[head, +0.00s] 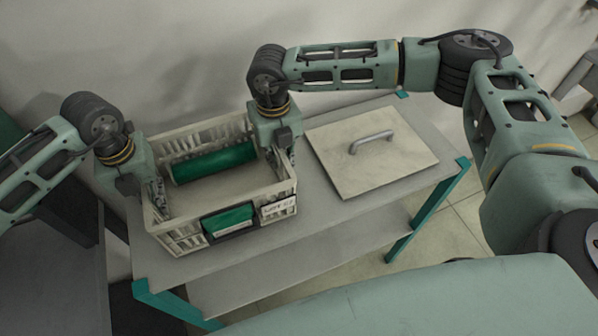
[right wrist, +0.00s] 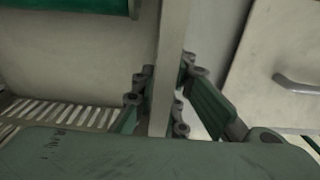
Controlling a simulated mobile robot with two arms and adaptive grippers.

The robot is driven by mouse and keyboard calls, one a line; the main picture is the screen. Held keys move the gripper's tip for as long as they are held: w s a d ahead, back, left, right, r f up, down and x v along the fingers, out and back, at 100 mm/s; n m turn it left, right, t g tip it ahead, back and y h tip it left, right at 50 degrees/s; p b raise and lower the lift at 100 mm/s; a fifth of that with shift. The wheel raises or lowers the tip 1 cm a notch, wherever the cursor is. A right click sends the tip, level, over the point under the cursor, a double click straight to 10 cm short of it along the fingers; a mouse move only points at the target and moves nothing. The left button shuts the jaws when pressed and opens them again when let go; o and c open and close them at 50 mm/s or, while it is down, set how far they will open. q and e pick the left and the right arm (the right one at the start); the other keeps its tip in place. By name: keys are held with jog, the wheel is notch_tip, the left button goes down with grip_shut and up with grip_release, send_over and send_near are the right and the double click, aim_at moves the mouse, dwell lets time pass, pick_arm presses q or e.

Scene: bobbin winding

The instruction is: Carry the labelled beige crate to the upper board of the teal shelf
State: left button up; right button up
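The beige crate (head: 183,237) stands on the teal-framed shelf's upper board (head: 345,213), on its left part. A white label (head: 278,207) and a green-and-black panel (head: 228,221) show on its front. A green cylinder (head: 213,162) lies inside. My left gripper (head: 158,192) is at the crate's left wall; its fingers are partly hidden, so their closure is unclear. My right gripper (head: 283,160) is at the right wall. In the right wrist view, the right fingers (right wrist: 163,95) lie on both sides of the wall's rim (right wrist: 170,40) and appear closed on it.
A flat beige board with a grey handle (head: 371,142) lies on the upper board, right of the crate. A lower board (head: 300,262) is below. A dark grey surface (head: 55,285) is at the left. A pale wall is close behind the shelf.

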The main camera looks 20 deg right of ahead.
pick_arm(q)
jog(key=shift+o, duration=1.4)
pick_arm(e)
jog(key=shift+o, duration=1.4)
pick_arm(q)
notch_tip(320, 180, up, 12)
jog(key=shift+f, duration=0.2)
jog(key=shift+r, duration=0.2)
pick_arm(e)
jog(key=shift+r, duration=0.15)
notch_tip(320, 180, up, 12)
jog(key=shift+f, duration=0.1)
pick_arm(q)
jog(key=shift+r, duration=0.1)
